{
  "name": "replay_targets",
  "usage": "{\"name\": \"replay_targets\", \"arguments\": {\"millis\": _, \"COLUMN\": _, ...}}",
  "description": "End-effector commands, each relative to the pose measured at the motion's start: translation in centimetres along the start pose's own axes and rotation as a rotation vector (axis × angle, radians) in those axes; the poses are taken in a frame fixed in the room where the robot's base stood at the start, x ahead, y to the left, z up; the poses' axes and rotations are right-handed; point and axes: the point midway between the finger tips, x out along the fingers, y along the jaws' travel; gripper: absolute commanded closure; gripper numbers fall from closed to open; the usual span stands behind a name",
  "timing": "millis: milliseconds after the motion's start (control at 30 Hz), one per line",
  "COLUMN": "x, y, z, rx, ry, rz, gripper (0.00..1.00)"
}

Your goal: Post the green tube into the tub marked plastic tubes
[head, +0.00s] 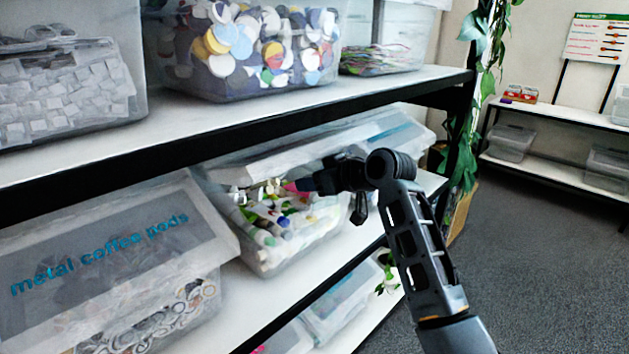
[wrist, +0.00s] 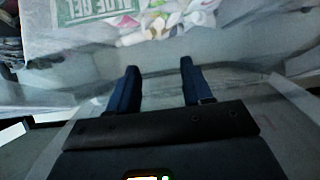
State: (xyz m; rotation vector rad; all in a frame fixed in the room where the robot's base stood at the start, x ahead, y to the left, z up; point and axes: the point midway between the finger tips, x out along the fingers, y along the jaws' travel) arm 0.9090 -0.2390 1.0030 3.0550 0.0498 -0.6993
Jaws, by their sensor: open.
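A clear tub (head: 268,262) of white and coloured tubes (head: 268,222) stands on the middle shelf, its pale lid (head: 270,160) tilted up above it. No marking for plastic tubes is readable on it. My gripper (head: 308,183) is at the tub's opening, just under or beside the lid; I cannot tell which. In the wrist view my gripper (wrist: 158,85) has its two dark blue fingers apart with nothing between them. Tubes (wrist: 165,22) show ahead of the fingertips, behind clear plastic. I cannot single out the green tube; small green parts show among the tubes.
A closed tub marked "metal coffee pods" (head: 100,250) stands to the left. Tubs of bottle caps (head: 250,70) and other pieces fill the upper shelf (head: 200,115) overhead. A hanging plant (head: 470,140) is at the shelf's right end. Carpet (head: 540,240) is clear at right.

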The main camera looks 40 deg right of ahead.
Motion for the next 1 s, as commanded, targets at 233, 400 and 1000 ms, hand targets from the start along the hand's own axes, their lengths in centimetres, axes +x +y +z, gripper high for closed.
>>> {"name": "replay_targets", "arguments": {"millis": 233, "x": -2.0, "y": 0.0, "z": 0.1, "rx": 0.000, "ry": 0.002, "rz": 0.001, "gripper": 0.50}}
{"name": "replay_targets", "arguments": {"millis": 400, "x": -4.9, "y": 0.1, "z": 0.1, "rx": 0.001, "ry": 0.002, "rz": 0.002, "gripper": 0.50}}
{"name": "replay_targets", "arguments": {"millis": 1000, "x": -7.8, "y": 0.0, "z": 0.0, "rx": 0.000, "ry": 0.000, "rz": 0.000, "gripper": 0.50}}
